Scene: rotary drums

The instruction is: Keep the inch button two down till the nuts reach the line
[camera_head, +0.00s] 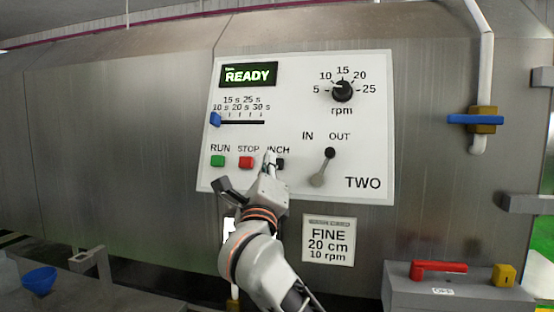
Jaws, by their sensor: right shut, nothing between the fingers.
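The white control panel marked TWO (370,150) is on the metal wall, with its display (248,75) lit READY. The dark inch button (281,164) sits under the label INCH, partly hidden by my right gripper. My right gripper (268,158) is shut and empty, its fingertips just left of the button in the picture; I cannot tell whether it touches the panel. The green run button (217,161) and red stop button (246,162) are to the left. No nuts and no line can be made out. My left gripper is not in view.
The panel also has a blue slider (215,119) at the left end of its slot, an rpm knob (342,90) and an IN/OUT lever (323,168). A FINE 20 cm 10 rpm sign (329,240) is below. A grey box with a red handle (438,267) stands at lower right.

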